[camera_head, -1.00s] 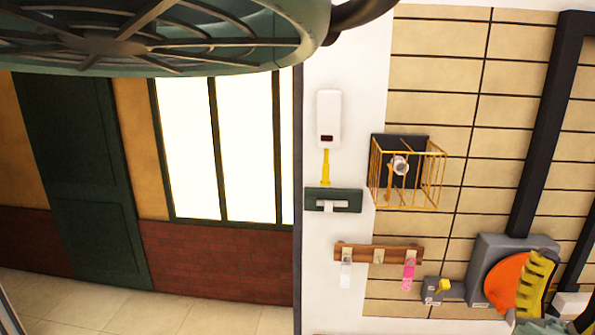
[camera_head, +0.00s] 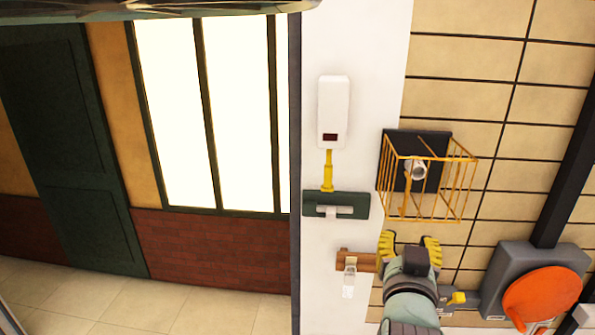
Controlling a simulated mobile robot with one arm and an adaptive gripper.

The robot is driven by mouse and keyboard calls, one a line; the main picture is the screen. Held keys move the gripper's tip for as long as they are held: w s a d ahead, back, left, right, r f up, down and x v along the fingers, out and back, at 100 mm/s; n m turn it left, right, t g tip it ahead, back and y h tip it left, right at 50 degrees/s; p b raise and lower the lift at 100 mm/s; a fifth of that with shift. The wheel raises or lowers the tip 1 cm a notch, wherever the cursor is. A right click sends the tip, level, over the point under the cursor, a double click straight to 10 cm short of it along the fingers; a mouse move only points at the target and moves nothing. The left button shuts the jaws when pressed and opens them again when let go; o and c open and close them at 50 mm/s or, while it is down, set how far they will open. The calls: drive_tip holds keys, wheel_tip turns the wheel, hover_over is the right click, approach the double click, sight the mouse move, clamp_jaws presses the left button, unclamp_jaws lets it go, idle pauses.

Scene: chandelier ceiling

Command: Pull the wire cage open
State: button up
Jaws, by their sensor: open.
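The yellow wire cage (camera_head: 435,221) juts out from a black square plate (camera_head: 394,158) on the tiled wall, right of the picture's middle. A white cylindrical knob or fitting (camera_head: 415,169) shows through its bars. I cannot tell which side of the cage opens. My gripper (camera_head: 410,246), grey with yellow-padded fingers, is open and empty. Its fingers point up in the picture, just below the cage's lower edge. They appear apart from the wires, though the depth between them is unclear. The gripper hides most of a brown hook rail.
A white box (camera_head: 333,112) and a dark green wall piece (camera_head: 350,206) are left of the cage. The rail (camera_head: 358,261) carries a clear tag. A grey device with an orange disc (camera_head: 542,298) sits lower right. A round green fixture (camera_head: 150,8) crosses the top.

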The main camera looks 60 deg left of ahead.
drive_tip(key=b, duration=0.7)
approach(406, 200)
drive_tip(key=x, duration=0.3)
drive_tip(key=b+x, duration=0.2)
drive_tip(key=b, duration=0.4)
drive_tip(key=shift+w+f, duration=0.15)
drive_tip(key=x, duration=0.1)
drive_tip(key=p+x, duration=0.1)
drive_tip(key=x, duration=0.1)
drive_tip(key=shift+w+a+r, duration=0.1)
drive_tip(key=shift+r, duration=0.3)
drive_tip(key=shift+p+x, duration=0.9)
drive_tip(key=shift+x, duration=0.05)
drive_tip(key=shift+a+f, duration=0.1)
drive_tip(key=shift+f, duration=0.1)
drive_tip(key=shift+c, duration=0.2)
clamp_jaws()
